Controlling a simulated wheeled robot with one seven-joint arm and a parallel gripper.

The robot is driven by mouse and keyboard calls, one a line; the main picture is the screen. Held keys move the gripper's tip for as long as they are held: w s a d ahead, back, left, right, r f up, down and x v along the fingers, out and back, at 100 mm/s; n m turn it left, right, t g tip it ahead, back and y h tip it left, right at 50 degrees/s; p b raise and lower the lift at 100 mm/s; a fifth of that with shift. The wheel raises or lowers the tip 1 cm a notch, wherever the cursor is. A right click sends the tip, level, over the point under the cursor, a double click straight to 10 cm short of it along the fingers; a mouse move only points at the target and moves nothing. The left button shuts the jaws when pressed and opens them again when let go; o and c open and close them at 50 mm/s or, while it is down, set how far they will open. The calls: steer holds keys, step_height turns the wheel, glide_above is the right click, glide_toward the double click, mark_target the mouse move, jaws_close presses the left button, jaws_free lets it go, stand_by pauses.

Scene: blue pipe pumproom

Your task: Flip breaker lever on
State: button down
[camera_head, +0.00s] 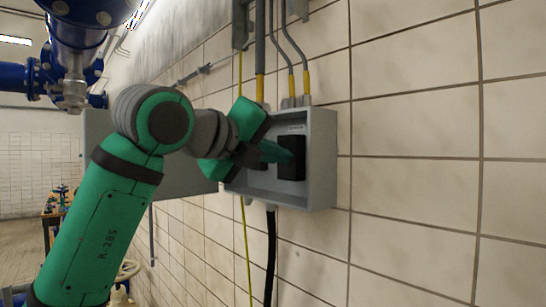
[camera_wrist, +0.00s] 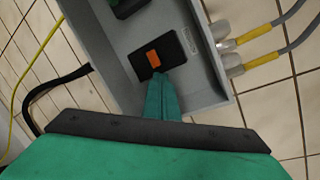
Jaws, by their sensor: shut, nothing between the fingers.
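A grey breaker box (camera_head: 322,160) with an open front is fixed to the tiled wall. Inside it is a black breaker (camera_head: 291,158), which the wrist view shows with an orange lever (camera_wrist: 153,58) in its middle. My gripper (camera_head: 285,153) reaches into the box from the left, its green fingers together and empty. In the wrist view the fingertips (camera_wrist: 158,76) are at the breaker's edge, close below the orange lever. I cannot tell whether they touch it. A second black part (camera_wrist: 128,6) is cut off at the top of the wrist view.
Grey cables with yellow ends (camera_head: 306,82) enter the box from above. A black cable (camera_head: 270,250) and a yellow-green wire (camera_head: 247,255) hang below. A grey cabinet (camera_head: 170,178) is behind my arm. Blue pipes (camera_head: 75,40) are at upper left. The tiled wall at right is clear.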

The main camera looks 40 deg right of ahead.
steer(key=shift+w+a+r, duration=0.1)
steer(key=shift+r, duration=0.05)
steer(key=v, duration=1)
steer(key=shift+f, duration=0.2)
stand_by(0.3)
